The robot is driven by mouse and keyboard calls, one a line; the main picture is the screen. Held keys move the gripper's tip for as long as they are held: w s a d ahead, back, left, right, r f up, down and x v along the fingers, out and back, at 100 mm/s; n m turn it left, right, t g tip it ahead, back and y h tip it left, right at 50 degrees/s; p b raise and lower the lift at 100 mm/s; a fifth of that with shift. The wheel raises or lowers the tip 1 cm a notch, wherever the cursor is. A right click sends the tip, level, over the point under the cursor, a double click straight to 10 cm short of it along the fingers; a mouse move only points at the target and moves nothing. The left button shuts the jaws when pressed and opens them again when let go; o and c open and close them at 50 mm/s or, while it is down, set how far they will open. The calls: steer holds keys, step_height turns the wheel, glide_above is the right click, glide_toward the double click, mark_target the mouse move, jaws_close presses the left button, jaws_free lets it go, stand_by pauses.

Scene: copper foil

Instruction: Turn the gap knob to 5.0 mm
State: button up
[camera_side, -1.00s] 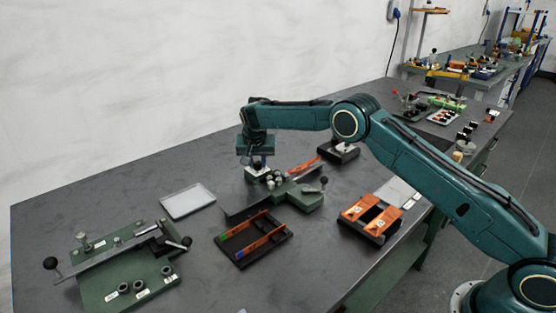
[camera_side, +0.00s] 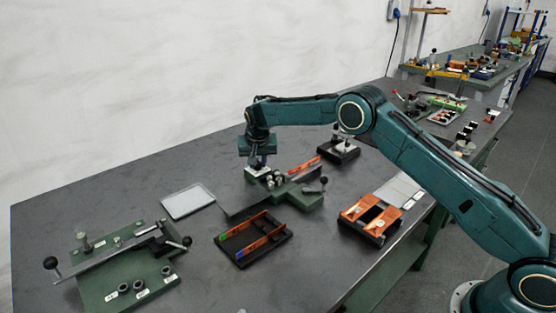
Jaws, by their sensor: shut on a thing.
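The green machine (camera_side: 300,197) with rollers and a black-ball lever stands in the middle of the bench. My gripper (camera_side: 257,166) points down over its back left end, by the small round metal parts there. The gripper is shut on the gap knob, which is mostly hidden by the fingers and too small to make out. The knob's scale and its reading cannot be read at this size. An orange copper strip (camera_side: 305,166) lies along the machine's far right side.
A black tray (camera_side: 252,238) with orange strips lies in front of the machine. A pale flat plate (camera_side: 188,201) lies to the left. A green fixture (camera_side: 128,270) with a long lever stands front left. A dark holder with orange blocks (camera_side: 370,214) stands right.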

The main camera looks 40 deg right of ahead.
steer(key=n, duration=0.2)
steer(key=n+y, duration=0.1)
steer(key=n, duration=0.1)
steer(key=shift+d+t+y, duration=0.15)
steer(key=shift+t+y, duration=0.15)
steer(key=n+y, duration=0.1)
steer(key=n, duration=0.2)
steer(key=shift+d+n, duration=0.1)
steer(key=shift+n, duration=0.3)
steer(key=n+y, duration=0.2)
steer(key=n, duration=0.2)
steer(key=shift+d, duration=0.1)
steer(key=shift+n+g+y, duration=0.5)
steer(key=shift+n+y, duration=0.1)
steer(key=shift+n, duration=1.2)
steer(key=o, duration=1)
steer(key=v, duration=1.4)
steer(key=shift+w, duration=0.15)
